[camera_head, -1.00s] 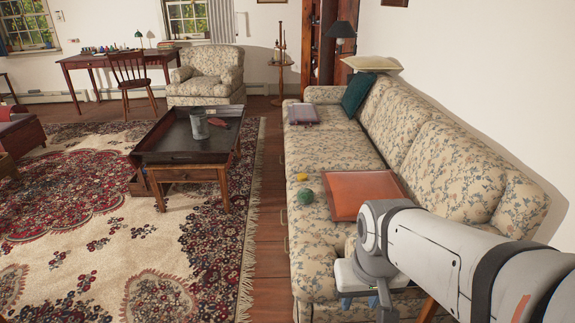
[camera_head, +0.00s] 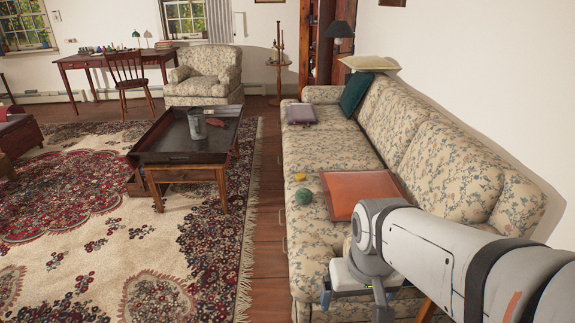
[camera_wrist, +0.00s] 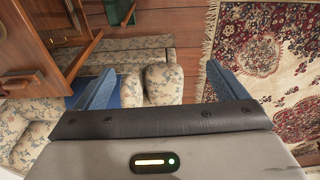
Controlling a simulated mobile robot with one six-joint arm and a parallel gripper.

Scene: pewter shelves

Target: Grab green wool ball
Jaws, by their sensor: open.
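The green wool ball (camera_head: 304,196) rests on the floral sofa (camera_head: 312,240), near the front edge of the seat. A small yellow ball (camera_head: 300,177) lies just behind it, and an orange-red flat case (camera_head: 362,192) lies to its right. My gripper shows in the wrist view with its two blue fingers wide apart (camera_wrist: 157,85) and nothing between them. In the head view my arm reaches in from the right, with its end to the lower right of the green ball and apart from it. I cannot make out the ball in the wrist view.
A wooden coffee table (camera_head: 183,172) with a grey cup (camera_head: 197,124) stands left of the sofa. A strip of bare floor (camera_head: 271,190) runs between rug (camera_head: 130,240) and sofa. A purple-grey case (camera_head: 302,115) and a dark green cushion (camera_head: 357,93) are farther along the sofa.

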